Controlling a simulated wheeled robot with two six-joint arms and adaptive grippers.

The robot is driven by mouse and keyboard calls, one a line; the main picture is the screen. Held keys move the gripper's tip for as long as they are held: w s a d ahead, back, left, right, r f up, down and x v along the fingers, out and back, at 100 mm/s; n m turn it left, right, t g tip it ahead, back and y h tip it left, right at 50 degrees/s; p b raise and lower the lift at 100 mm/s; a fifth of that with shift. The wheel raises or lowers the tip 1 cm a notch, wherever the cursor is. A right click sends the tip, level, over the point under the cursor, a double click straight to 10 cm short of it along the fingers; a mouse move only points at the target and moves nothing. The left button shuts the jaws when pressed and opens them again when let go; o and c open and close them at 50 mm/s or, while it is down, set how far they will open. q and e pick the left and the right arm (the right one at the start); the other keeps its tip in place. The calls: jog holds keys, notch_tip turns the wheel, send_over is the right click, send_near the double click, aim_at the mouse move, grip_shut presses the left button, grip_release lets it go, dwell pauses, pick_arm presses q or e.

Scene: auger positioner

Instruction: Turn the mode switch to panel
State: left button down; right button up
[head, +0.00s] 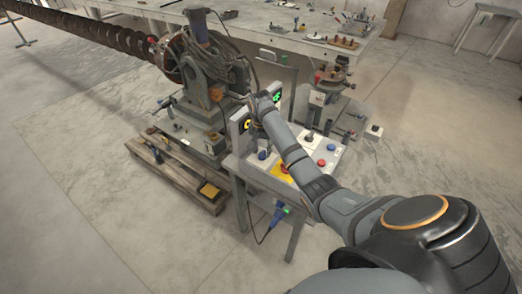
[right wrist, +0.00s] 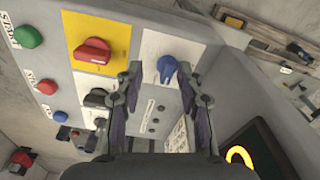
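My right gripper (right wrist: 160,72) is open, its two fingers spread on either side of a blue knob (right wrist: 167,68) on a white plate. In the right wrist view the blue knob appears between the fingertips, nearer the right one; I cannot tell whether they touch it or how far away it is. The blue knob also shows in the head view (head: 263,154). A red knob (right wrist: 92,52) on a yellow plate and a black knob (right wrist: 97,97) sit beside it on the panel. I cannot read which knob is the mode switch. In the head view my right arm reaches over the control box (head: 247,172). My left gripper is not in view.
Green (right wrist: 28,37) and red (right wrist: 47,87) buttons line the panel's left side in the right wrist view. A dark display with a yellow ring (right wrist: 240,157) stands close to the gripper. A wooden pallet (head: 165,168) and a long auger (head: 85,27) lie left.

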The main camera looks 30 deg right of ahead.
aim_at(262, 152)
jog(key=w+d+r+m, duration=0.2)
jog(key=w+r+m, duration=0.1)
jog(key=r, duration=0.2)
jog(key=shift+y, duration=0.3)
notch_tip(262, 152, down, 10)
jog(key=shift+f+p, duration=0.1)
jog(key=shift+p, duration=0.65)
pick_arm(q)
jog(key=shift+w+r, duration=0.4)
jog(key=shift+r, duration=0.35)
pick_arm(e)
grip_shut()
